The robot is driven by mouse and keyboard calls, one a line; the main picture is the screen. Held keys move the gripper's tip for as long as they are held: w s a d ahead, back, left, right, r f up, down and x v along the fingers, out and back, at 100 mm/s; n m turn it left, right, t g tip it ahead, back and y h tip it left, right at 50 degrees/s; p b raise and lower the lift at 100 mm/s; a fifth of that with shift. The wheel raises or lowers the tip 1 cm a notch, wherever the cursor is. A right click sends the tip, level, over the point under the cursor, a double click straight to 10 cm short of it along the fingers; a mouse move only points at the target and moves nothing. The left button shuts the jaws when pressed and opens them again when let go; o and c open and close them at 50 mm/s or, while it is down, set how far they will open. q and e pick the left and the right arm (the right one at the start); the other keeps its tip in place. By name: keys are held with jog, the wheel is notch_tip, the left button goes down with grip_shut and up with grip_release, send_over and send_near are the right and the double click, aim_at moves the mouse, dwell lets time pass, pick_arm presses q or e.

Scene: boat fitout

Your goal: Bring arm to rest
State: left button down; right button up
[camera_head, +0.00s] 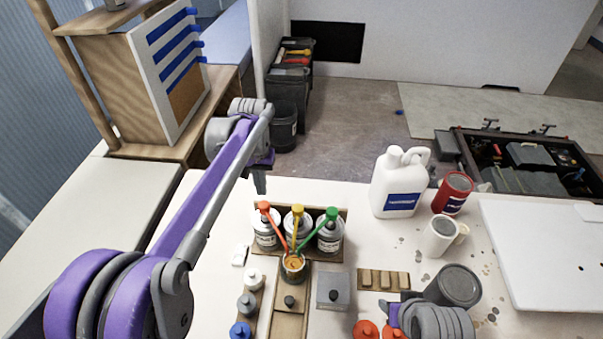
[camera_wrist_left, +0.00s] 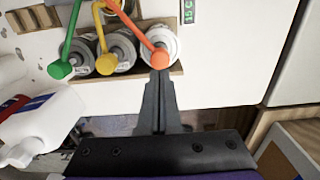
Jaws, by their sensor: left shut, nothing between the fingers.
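My left arm reaches in from the left in the head view. My right wrist shows at the lower right of the head view with a bit of purple gripper body (camera_head: 393,314). The right fingers are not clearly visible.
Three tins in a wooden rack (camera_head: 340,255) stand below the left gripper. Red, yellow and green brushes lean from a small pot (camera_head: 293,268). A white jug (camera_head: 398,185), red can (camera_head: 453,193) and white mug (camera_head: 440,236) stand right. A wooden cabinet (camera_head: 120,60) stands left.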

pick_arm(q)
jog(key=s+a+f+t, duration=0.1)
jog(key=s+f+t, duration=0.1)
jog(key=s, duration=1.1)
jog(key=s+a+f+t, duration=0.2)
jog(key=s+f+t, duration=0.1)
jog(key=s, duration=0.9)
jog(key=shift+s+f+t, duration=0.3)
jog(key=shift+s+f, duration=0.05)
jog(key=shift+s, duration=0.05)
dwell(0.6)
